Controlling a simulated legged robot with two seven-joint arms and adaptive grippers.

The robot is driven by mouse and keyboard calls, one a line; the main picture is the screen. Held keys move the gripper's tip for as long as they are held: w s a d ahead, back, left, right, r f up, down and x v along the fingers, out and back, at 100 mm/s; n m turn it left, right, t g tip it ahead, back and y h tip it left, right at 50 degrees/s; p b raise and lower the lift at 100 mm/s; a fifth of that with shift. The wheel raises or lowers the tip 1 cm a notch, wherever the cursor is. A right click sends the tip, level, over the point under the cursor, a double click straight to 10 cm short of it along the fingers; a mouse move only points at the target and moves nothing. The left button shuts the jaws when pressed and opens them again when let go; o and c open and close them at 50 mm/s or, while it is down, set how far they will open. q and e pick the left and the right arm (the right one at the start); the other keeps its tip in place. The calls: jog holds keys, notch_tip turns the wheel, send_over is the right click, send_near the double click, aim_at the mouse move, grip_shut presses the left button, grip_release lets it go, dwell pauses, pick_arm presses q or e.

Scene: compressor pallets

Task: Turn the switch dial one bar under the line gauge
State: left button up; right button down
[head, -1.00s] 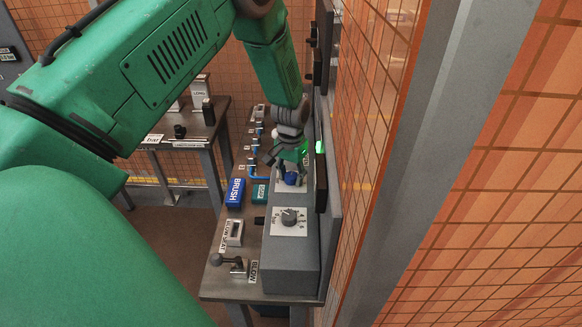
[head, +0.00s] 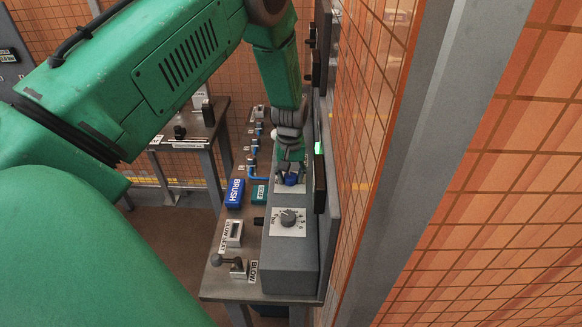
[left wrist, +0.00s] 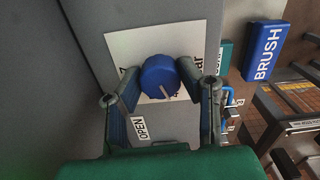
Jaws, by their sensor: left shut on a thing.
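The blue dial (left wrist: 160,77) sits on a white scale plate (left wrist: 118,45), largely readable only as a partial word ending in "ar". In the left wrist view a finger of my left gripper (left wrist: 160,92) lies on each side of the dial, and the gripper is shut on it. In the head view my left gripper (head: 289,176) reaches down from above onto the blue dial (head: 291,179) on the grey box. The dial's pale pointer mark points down and right in the wrist view. No gauge face is readable; the wall panel is seen edge-on. My right gripper is not in view.
A grey dial with a white scale (head: 288,220) sits nearer on the same grey box (head: 290,268). A blue BRUSH block (head: 235,193), a teal block (head: 259,193) and a lever (head: 230,262) stand left of it. An orange mesh fence (head: 480,200) closes the right side.

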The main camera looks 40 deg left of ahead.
aim_at(290, 174)
pick_arm(q)
jog(key=shift+w+a+r, duration=0.15)
jog(key=shift+w+r, duration=0.05)
jog(key=shift+w, duration=0.15)
jog(key=o, duration=1)
jog(key=shift+o, duration=0.7)
jog(key=shift+s+f, duration=0.1)
jog(key=shift+f, duration=0.05)
notch_tip(290, 174, up, 12)
jog(key=shift+a+f, duration=0.1)
